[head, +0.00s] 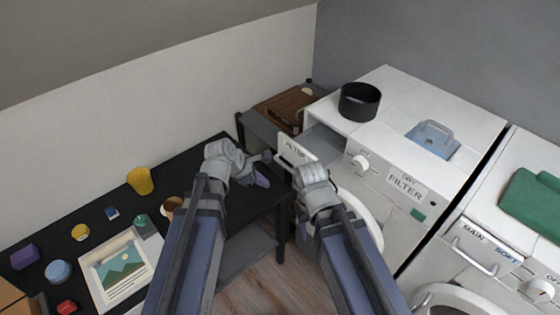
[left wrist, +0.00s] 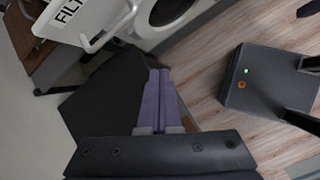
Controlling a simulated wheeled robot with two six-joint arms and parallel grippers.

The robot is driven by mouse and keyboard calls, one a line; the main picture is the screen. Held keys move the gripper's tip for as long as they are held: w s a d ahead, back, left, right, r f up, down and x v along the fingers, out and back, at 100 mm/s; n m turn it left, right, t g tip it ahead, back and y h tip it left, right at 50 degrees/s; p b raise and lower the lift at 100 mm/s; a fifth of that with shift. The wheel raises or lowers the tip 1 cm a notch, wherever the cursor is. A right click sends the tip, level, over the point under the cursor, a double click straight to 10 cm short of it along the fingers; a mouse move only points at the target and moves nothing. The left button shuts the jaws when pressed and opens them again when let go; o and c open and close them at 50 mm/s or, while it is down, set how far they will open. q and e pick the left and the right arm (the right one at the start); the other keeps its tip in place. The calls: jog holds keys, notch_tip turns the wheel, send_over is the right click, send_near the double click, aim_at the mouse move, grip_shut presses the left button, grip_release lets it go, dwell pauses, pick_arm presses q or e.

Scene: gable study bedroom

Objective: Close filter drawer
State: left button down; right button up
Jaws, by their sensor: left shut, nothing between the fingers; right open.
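The filter drawer (head: 298,152) sticks out of the left white machine (head: 376,137). Its white front, lettered FILTER, stands clear of the machine's face, and a grey interior shows behind it. In the left wrist view, the drawer front (left wrist: 72,18) and its white bar handle (left wrist: 112,32) are at the top left. My left gripper (head: 262,180) is shut and empty, just left of and apart from the drawer front; its purple fingers (left wrist: 160,75) point ahead. My right gripper (head: 300,212) is open, below the drawer front; its wrist largely hides its fingers.
A black table (head: 95,215) with several small objects and a picture stands at the left. A black pot (head: 360,101) sits on the machine top. A brown case (head: 285,106) lies behind the drawer. A second machine (head: 490,235) stands at the right. Wooden floor (head: 262,278) shows between.

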pick_arm(q)
jog(key=w+a+r+n+t+p, duration=0.1)
jog(key=w+a+r+n+t, duration=0.1)
jog(key=w+a+r+n, duration=0.3)
jog(key=w+d+f+n+b, duration=0.1)
jog(key=w+d+f+b, duration=0.4)
jog(key=d+f+b, duration=0.3)
jog(key=shift+w+d+f+h, duration=0.35)
jog(key=shift+d+f, duration=0.35)
jog(key=shift+f, duration=0.3)
send_near(311, 147)
jog(key=d+f, duration=0.1)
jog(key=d, duration=0.1)
jog(key=d+f, duration=0.1)
jog(key=d, duration=0.1)
jog(key=shift+s+f, duration=0.15)
jog(key=shift+f, duration=0.2)
jog(key=shift+a, duration=0.1)
